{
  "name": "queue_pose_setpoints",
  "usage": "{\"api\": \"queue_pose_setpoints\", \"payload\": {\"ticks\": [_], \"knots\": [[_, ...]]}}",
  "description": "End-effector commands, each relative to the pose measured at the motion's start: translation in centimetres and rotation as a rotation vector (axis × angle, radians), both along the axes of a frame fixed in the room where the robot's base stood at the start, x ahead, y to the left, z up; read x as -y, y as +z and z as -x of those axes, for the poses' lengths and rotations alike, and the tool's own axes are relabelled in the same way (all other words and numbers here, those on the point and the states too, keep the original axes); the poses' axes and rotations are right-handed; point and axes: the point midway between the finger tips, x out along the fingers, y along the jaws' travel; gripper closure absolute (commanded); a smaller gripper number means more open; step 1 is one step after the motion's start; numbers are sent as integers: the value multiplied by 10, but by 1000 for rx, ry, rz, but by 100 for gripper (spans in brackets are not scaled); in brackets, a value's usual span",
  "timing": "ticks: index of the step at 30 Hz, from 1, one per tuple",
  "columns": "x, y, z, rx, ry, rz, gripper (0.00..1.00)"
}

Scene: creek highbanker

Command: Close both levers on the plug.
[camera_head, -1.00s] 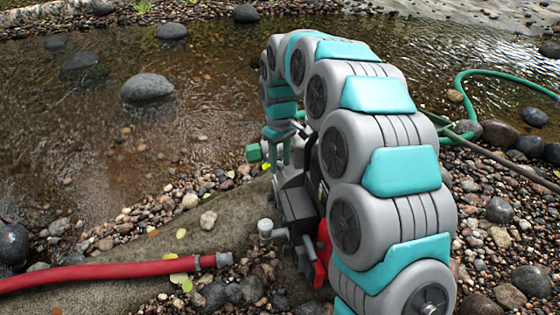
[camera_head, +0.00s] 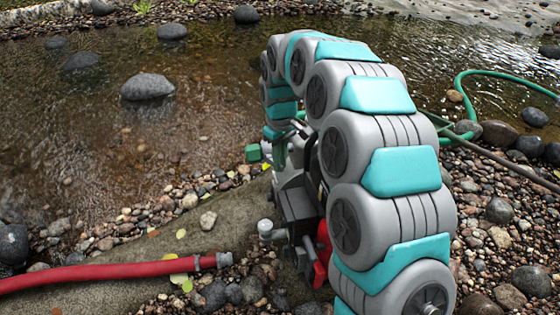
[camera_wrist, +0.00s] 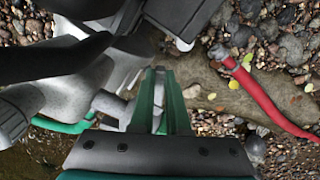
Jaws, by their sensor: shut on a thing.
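The plug fitting, with a green end (camera_head: 253,153), sticks out on the stream side of the grey machine in the head view. Its two levers are too small and too covered to make out clearly. My gripper (camera_head: 284,148) is beside the fitting, partly hidden by my arm. In the wrist view its green fingers (camera_wrist: 160,100) are close together beside a pale grey fitting (camera_wrist: 110,105). They are shut on a small part, which seems to be a lever but is mostly hidden between them.
A red hose (camera_head: 100,271) with a grey coupling lies loose on the flat rock at left. The grey machine (camera_head: 296,200) with red parts stands under my arm. A green hose (camera_head: 470,82) runs at right. Stones and shallow water surround it.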

Motion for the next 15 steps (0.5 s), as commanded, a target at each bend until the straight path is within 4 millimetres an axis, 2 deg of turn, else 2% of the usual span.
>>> {"api": "queue_pose_setpoints", "payload": {"ticks": [8,15], "knots": [[4,2,-3,-2,98,1,100],[9,2,-11,-2,290,1,100]]}}
